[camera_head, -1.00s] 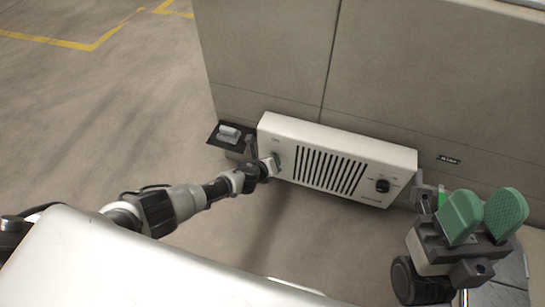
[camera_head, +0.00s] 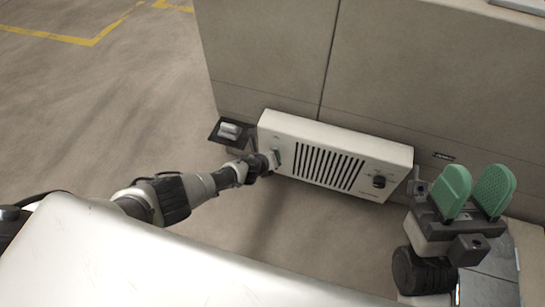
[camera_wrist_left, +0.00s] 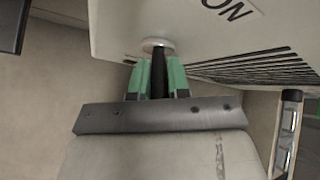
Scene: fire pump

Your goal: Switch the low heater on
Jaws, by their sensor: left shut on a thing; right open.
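The low heater (camera_head: 390,152) is a white box with a dark slotted grille, set low against the beige wall. It also shows in the left wrist view (camera_wrist_left: 125,22), with the letters "ON" printed on its face. My left gripper (camera_head: 272,159) is at the heater's left end. In the left wrist view its green fingers (camera_wrist_left: 159,72) are shut on a dark switch lever (camera_wrist_left: 159,64) that stands out from a round pale base. Part of the lever is hidden between the fingers. My right gripper (camera_head: 474,186) is open and empty, right of the heater.
A small grey thing on a black plate (camera_head: 229,131) lies left of the heater. A small dark label (camera_head: 444,156) is on the wall. The floor before the heater is clear.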

